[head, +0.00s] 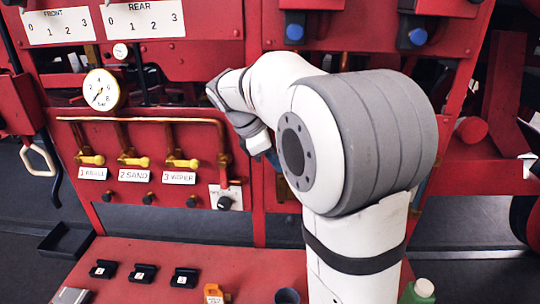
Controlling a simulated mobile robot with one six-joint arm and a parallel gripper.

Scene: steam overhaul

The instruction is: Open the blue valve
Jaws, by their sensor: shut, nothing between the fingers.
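My arm fills the centre right and bends over to the red panel. My gripper (262,148) is at the panel, low behind the arm's big joint, and is shut and empty. Its fingertips are mostly hidden. A small blue piece (273,159) shows right beside it, largely covered by my arm. It may be the blue valve, but its handle and position cannot be made out. Whether the gripper touches it cannot be told.
Three yellow valves (133,159) on brass pipes stand left, labelled 1, 2 and 3, below a pressure gauge (101,90). Blue-ended knobs (295,32) hang at the top. Small black blocks (143,273), an orange item (213,293) and a green bottle (418,292) occupy the red bench (240,262).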

